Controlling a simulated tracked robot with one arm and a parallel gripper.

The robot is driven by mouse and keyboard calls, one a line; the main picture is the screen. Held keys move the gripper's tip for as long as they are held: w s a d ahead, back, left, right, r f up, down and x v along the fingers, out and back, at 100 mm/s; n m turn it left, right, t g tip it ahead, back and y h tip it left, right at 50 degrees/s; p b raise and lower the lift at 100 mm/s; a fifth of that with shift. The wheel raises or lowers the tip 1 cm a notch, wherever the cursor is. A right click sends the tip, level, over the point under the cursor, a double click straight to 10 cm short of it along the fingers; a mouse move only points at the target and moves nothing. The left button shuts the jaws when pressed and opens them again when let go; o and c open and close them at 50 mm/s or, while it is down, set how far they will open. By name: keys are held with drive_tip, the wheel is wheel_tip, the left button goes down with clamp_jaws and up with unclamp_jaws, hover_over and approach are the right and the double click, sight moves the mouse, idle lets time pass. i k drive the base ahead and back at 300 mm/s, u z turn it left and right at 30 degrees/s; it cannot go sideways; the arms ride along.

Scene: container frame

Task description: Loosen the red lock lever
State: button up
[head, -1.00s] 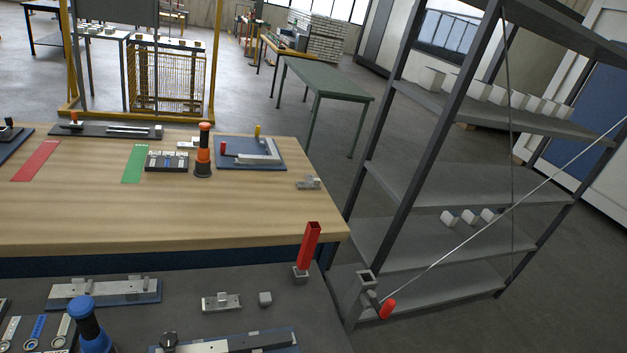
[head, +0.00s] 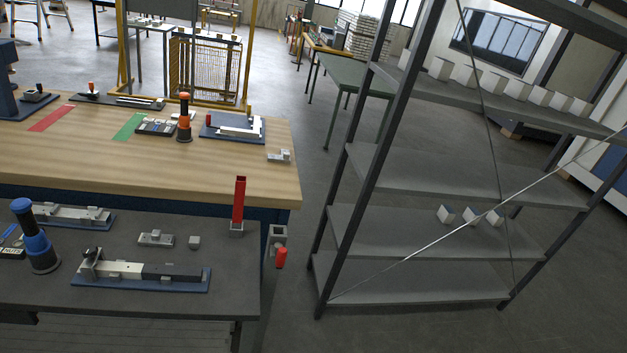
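Several red parts are in view, and I cannot tell for sure which is the lock lever. A short red handle (head: 282,257) hangs on a grey square bracket (head: 277,236) at the right edge of the dark table (head: 225,258). An upright red bar (head: 239,202) stands in a small grey socket (head: 236,230) near that table's far right corner. A small red peg (head: 208,118) stands on a blue plate on the wooden table. My gripper is not in view, and nothing touches these red parts.
A grey shelf rack (head: 420,262) with thin cross wires stands right of the tables, with white blocks on its shelves. The wooden table (head: 200,165) lies behind the dark one. A blue-knobbed post (head: 33,236) and a slide fixture (head: 140,272) occupy the dark table.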

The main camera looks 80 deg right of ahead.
sight(281, 252)
drive_tip(key=z, duration=1.6)
drive_tip(key=i, duration=0.55)
drive_tip(key=z, duration=1.75)
drive_tip(key=k, duration=0.8)
drive_tip(key=u, duration=0.9)
